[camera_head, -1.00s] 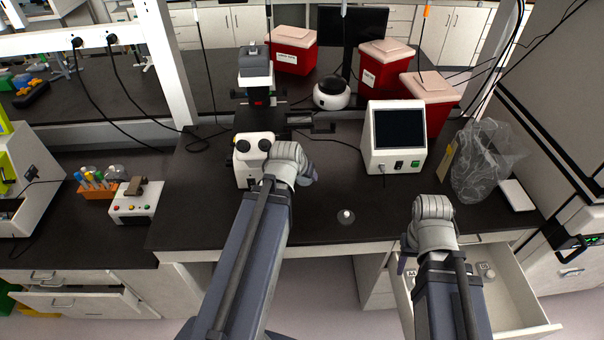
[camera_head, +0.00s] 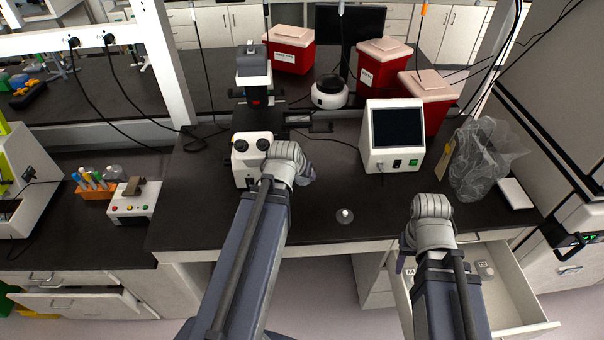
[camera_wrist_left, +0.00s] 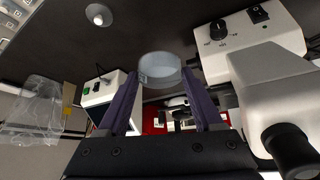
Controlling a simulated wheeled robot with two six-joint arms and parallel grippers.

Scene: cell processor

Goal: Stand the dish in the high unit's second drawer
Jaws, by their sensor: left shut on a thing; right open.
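A clear round dish (camera_wrist_left: 160,70) is between the two purple fingers of my left gripper (camera_wrist_left: 158,92) in the left wrist view, which is shut on it. The dish is above the dark bench, near the microscope. In the head view my left wrist hides the dish, and the left fingers barely show. My right gripper (camera_head: 403,262) is open at the front edge of the bench, by a pulled-out drawer (camera_head: 520,300); its fingers are mostly hidden by my arm. This drawer holds small labelled items. Another drawer (camera_head: 75,302) at the lower left stands slightly out.
A microscope (camera_head: 252,150) stands left of my left wrist. A small dish-like item with a white knob (camera_head: 345,215) lies on the bench (camera_head: 330,190). A white screen device (camera_head: 393,140) and a clear bag (camera_head: 482,160) stand farther right. Red bins (camera_head: 380,68) are behind.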

